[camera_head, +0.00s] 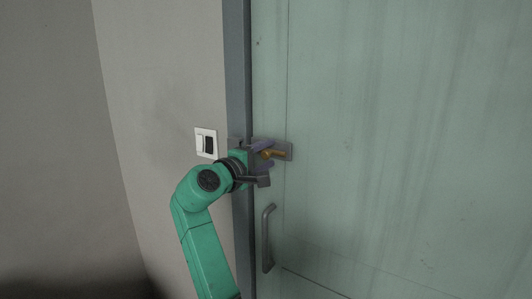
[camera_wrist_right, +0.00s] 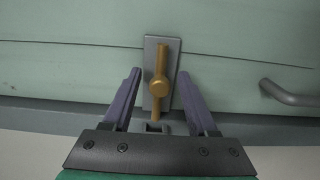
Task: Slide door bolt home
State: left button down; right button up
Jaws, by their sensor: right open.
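The door bolt (camera_head: 273,154) is a brass bar with a round knob on a grey plate (camera_head: 286,151), fixed near the left edge of the pale green door (camera_head: 390,120). In the right wrist view the bolt (camera_wrist_right: 159,88) lies lengthwise on its plate (camera_wrist_right: 172,50). Its lower end comes close to a small dark bracket (camera_wrist_right: 152,128) by the door's edge; whether it enters is unclear. My right gripper (camera_head: 270,155) is open at the bolt. In the right wrist view its fingers (camera_wrist_right: 160,73) stand either side of the knob, apart from it. My left gripper is out of view.
A grey bar handle (camera_head: 267,238) is below the bolt on the door; it also shows at the right of the right wrist view (camera_wrist_right: 290,96). A dark door frame (camera_head: 238,75) and a light switch (camera_head: 206,142) on the wall are left of the bolt.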

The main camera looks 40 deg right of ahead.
jog(key=shift+a, duration=0.1)
grip_shut()
dwell(1.2)
